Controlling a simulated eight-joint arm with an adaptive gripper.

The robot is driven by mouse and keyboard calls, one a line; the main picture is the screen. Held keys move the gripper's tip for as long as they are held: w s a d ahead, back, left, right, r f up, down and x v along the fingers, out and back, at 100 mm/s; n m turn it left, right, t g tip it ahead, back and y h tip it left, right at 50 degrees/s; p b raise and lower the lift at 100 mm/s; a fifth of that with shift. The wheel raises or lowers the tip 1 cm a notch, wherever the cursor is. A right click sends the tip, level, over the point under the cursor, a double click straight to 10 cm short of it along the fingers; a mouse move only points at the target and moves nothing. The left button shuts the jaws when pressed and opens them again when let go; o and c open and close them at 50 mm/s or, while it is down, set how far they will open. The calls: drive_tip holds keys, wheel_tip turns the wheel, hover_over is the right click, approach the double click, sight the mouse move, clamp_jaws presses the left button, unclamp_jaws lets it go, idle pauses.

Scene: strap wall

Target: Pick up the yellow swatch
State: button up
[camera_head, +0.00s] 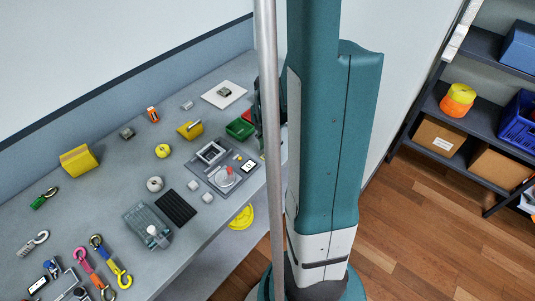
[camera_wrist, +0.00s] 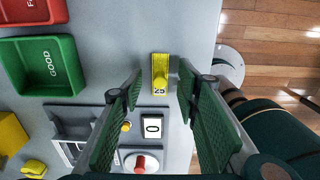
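The yellow swatch (camera_wrist: 160,72) is a short upright strip in the wrist view, marked "25" at its lower end, with a small raised part on it. It lies on the grey table. My gripper (camera_wrist: 160,80) is open, its two green-padded fingers spread to the left and right of the swatch in the picture. Nothing is held between the fingers. I cannot tell how high the fingertips are above the table. In the head view my arm and column hide much of this spot, and I cannot make out the swatch clearly.
A green bin marked "GOOD" (camera_wrist: 44,66) and a red bin (camera_wrist: 30,12) stand to the left. A grey fixture (camera_wrist: 75,118) with a "0" display (camera_wrist: 152,128) and a red knob (camera_wrist: 141,163) lies below. The table edge is at right. Many small items cover the table (camera_head: 100,205).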

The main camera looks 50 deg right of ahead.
drive_tip(key=shift+f, duration=0.4)
idle(0.3)
clamp_jaws()
